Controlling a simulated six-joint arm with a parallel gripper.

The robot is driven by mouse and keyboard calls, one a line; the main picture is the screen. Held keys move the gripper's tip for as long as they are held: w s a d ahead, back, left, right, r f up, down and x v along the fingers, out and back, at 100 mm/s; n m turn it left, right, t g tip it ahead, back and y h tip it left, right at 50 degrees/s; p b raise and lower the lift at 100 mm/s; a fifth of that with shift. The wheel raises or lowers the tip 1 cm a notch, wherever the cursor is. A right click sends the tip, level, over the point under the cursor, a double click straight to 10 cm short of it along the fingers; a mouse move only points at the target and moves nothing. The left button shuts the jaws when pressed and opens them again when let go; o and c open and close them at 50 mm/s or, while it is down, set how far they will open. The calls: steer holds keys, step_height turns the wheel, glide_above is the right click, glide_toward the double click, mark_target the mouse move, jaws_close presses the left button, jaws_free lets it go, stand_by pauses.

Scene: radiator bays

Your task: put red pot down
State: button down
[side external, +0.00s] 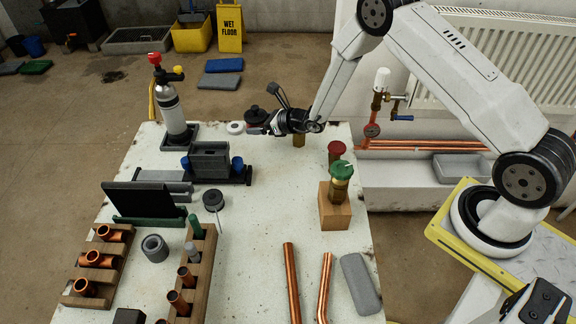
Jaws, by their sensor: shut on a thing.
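The fingers and black gripper body partly cover the pot. I cannot tell whether its base touches the bench top. A white ring-shaped piece (236,128) lies just left of the pot.
A red-topped fitting (335,149) and a green-topped brass one (341,181) on a wooden block (334,212) stand to the right. A grey extinguisher-like bottle (171,108) and a grey vise-like block (210,158) stand left. The bench middle (265,205) is clear.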

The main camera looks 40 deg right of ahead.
mark_target(262, 147)
steer(key=shift+f, duration=2.85)
steer(key=shift+f, duration=0.65)
jaws_free()
steer(key=shift+f, duration=0.1)
steer(key=shift+r, duration=1.25)
steer(key=r, duration=0.4)
steer(key=s+r, duration=0.1)
steer(key=r, duration=0.8)
steer(key=shift+s+d, duration=0.25)
steer(key=shift+d, duration=0.05)
steer(key=s+r, duration=0.8)
steer(key=r, duration=0.5)
steer(key=shift+d+r+m+h, duration=0.2)
steer(key=shift+d+m+h, duration=0.2)
